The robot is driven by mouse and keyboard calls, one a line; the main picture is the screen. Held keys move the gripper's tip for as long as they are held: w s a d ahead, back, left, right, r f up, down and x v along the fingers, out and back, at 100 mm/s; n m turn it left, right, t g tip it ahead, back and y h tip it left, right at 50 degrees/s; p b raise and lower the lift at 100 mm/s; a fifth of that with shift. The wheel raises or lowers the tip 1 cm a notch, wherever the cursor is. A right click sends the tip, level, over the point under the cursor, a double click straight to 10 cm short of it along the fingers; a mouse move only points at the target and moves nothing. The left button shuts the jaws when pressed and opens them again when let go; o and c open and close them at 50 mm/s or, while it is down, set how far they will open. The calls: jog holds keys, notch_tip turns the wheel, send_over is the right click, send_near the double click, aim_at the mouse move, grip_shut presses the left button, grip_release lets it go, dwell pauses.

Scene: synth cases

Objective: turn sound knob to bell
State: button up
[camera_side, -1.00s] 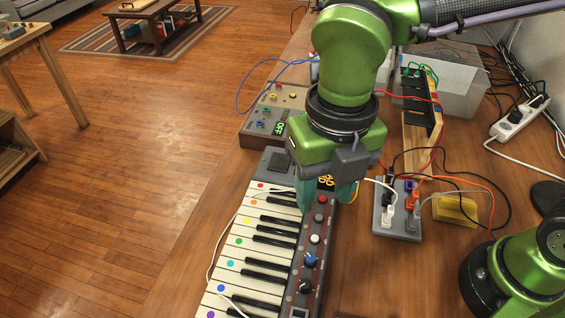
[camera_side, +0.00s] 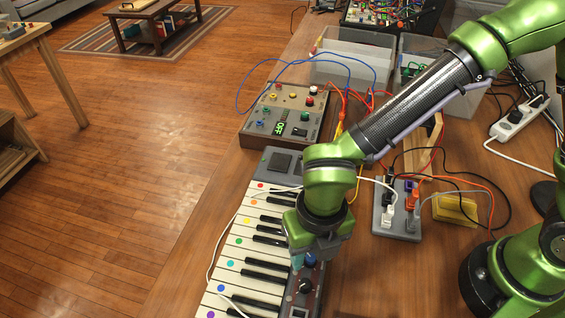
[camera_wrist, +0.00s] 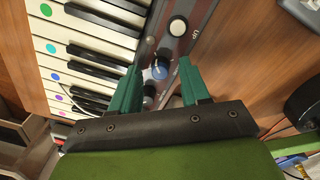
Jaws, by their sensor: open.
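The keyboard (camera_side: 232,262) has white keys with coloured dots and a grey control strip with knobs on its right. In the wrist view, a blue knob (camera_wrist: 160,72) lies between the fingertips of my gripper (camera_wrist: 160,68), which is open. I cannot tell whether the fingers touch it. A dark knob (camera_wrist: 149,91) sits just below it. In the side view, my gripper (camera_side: 303,260) is low over the strip and partly hides the blue knob (camera_side: 311,259). A black knob (camera_side: 305,286) shows nearer the camera. I cannot read a bell mark or tell which knob sets the sound.
A white button (camera_wrist: 178,27) sits by the word UP on the strip. A control box (camera_side: 284,113) with an OFF display stands behind the keyboard. A grey socket block (camera_side: 383,222) with plugs and cables is to the right. A white cord crosses the keys.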

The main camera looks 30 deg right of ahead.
jog(key=shift+f, duration=0.2)
jog(key=shift+c, duration=0.3)
grip_shut()
jog(key=shift+m, duration=0.3)
